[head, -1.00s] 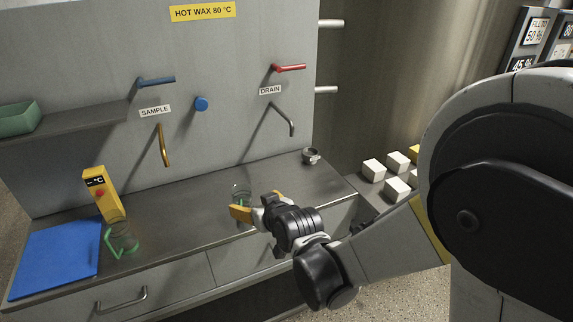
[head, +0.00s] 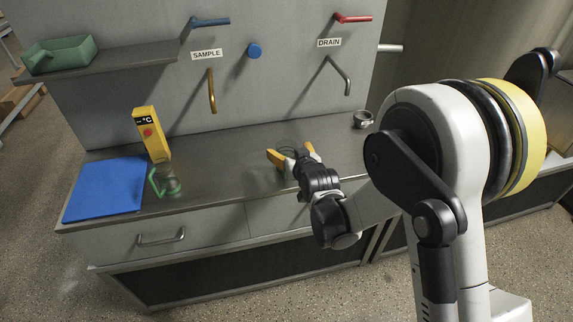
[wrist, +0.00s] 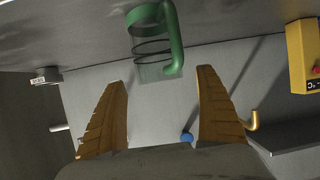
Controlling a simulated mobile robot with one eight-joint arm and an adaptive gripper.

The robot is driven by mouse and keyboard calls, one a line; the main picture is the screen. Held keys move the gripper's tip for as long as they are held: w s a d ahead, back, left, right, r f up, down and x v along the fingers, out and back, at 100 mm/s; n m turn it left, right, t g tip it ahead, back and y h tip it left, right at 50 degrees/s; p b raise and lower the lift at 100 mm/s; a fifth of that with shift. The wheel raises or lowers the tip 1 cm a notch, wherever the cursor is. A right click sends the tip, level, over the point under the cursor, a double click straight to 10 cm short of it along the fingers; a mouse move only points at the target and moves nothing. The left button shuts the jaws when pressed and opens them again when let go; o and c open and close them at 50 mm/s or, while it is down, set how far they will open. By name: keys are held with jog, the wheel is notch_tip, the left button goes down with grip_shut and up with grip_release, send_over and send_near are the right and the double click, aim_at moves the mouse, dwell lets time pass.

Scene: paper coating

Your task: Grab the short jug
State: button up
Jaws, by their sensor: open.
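A clear jug with a green band, a green handle and dark rings shows in the wrist view (wrist: 153,45), which looks upside down. It stands on the counter just beyond my fingertips, roughly between their lines, handle towards one finger. In the head view it is faint and partly hidden by my gripper (head: 291,153). My gripper is open and empty, its two yellow fingers apart; they also show in the wrist view (wrist: 162,76). A second clear jug with a green handle (head: 166,182) stands further left. I cannot tell from size which jug is shorter.
A yellow thermometer unit (head: 151,134) and a blue mat (head: 104,190) are at the counter's left. A small grey cup-like item (head: 363,119) stands right. SAMPLE (head: 211,92) and DRAIN (head: 340,76) spouts hang from the wall. The counter between the jugs is clear.

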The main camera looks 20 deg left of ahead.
aim_at(285, 147)
jog(key=shift+x, duration=1.25)
jog(key=c, duration=1.5)
